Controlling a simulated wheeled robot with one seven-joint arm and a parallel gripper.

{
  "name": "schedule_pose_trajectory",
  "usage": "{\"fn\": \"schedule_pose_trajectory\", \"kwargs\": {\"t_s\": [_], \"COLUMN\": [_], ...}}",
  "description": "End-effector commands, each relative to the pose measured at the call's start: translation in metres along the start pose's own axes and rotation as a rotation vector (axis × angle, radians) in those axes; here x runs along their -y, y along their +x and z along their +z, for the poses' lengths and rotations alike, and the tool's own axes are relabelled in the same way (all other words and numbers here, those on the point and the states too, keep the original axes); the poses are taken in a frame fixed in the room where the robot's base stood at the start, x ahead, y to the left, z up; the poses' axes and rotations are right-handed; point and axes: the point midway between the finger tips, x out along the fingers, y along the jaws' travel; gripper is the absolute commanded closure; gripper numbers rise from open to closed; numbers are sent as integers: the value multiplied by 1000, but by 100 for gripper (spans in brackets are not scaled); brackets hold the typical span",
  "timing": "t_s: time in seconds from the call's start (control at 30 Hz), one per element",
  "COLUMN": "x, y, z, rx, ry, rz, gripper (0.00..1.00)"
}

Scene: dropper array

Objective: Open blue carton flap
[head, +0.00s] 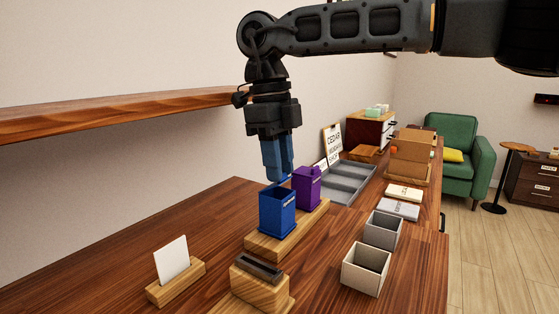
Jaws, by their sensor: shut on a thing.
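The blue carton (277,215) stands upright on a wooden block in the middle of the table. Its top looks open, with the dark inside showing. My gripper (280,180) points down from above, its blue fingers at the carton's back upper edge. It is shut on the carton's blue flap, which is mostly hidden by the fingers and hard to tell from them in colour. A purple carton (307,188) stands just behind and to the right on the same block, close to my fingers.
The wooden block (262,246) bears both cartons. In front are a slotted wooden holder (262,290) and a card in a stand (172,262). Open boxes (364,279) stand right, a grey tray (343,182) behind. A wooden shelf (120,112) juts out at left. The table's left part is clear.

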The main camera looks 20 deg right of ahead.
Motion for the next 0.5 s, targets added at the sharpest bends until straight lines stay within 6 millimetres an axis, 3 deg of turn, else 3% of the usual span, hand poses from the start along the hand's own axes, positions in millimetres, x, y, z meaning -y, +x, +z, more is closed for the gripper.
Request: {"fn": "schedule_pose_trajectory", "kwargs": {"t_s": [0.3, 0.5], "x": [0, 0], "y": [1, 0], "z": [0, 0], "rx": [-1, 0], "ry": [-1, 0], "rz": [1, 0], "gripper": [45, 45]}}
